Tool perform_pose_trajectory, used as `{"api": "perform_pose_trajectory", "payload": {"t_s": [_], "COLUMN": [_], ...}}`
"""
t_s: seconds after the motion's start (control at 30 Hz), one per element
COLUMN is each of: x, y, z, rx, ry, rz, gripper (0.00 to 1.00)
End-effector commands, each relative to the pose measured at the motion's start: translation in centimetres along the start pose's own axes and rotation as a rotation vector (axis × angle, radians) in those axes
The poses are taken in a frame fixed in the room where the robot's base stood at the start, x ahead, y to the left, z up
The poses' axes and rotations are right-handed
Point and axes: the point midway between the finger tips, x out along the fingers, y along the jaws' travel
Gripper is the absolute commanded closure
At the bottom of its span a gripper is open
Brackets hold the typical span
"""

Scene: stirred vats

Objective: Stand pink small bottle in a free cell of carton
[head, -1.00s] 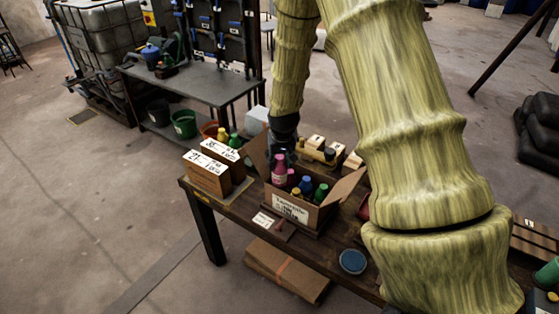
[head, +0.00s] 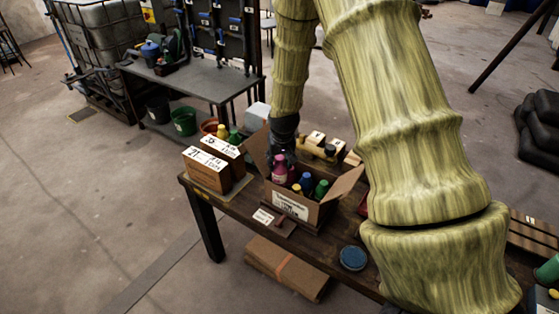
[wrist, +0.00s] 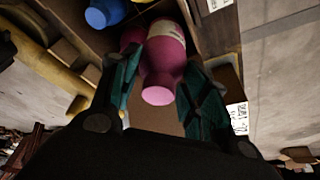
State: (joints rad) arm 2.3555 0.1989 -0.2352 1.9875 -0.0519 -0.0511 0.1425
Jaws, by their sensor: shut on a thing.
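The pink small bottle (head: 279,170) is upright or nearly so at the left rear of the open carton (head: 291,206). My gripper (wrist: 158,68) is shut on it, with a teal finger on either side of the bottle (wrist: 164,57) in the wrist view. In the head view my dark gripper (head: 281,150) comes down from above at the carton's back left. The bottle's lower end is partly hidden by the carton wall; I cannot tell whether it touches the floor. A blue-capped bottle (head: 306,180) and a green bottle (head: 321,188) stand in the carton. A second pink shape (wrist: 131,38) shows beside the held bottle.
Carton flaps stand open, one at the right (head: 346,183). Labelled boxes (head: 206,170) stand left of the carton, with yellow and green bottles behind. Wooden blocks (head: 316,139) lie behind it. A blue round lid (head: 353,258) lies at the front right.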

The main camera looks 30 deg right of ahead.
Motion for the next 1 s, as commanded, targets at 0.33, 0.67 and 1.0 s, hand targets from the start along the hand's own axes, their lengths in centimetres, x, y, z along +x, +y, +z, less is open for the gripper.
{"api": "perform_pose_trajectory", "payload": {"t_s": [0.33,0.67,1.0], "x": [0.2,1.2,1.6], "y": [0.0,0.0,0.0], "z": [0.0,0.4,0.5], "rx": [0.000,0.000,0.000], "ry": [0.000,-0.001,0.000], "rz": [0.000,0.000,-0.001], "gripper": [1.00,1.00,1.00]}}
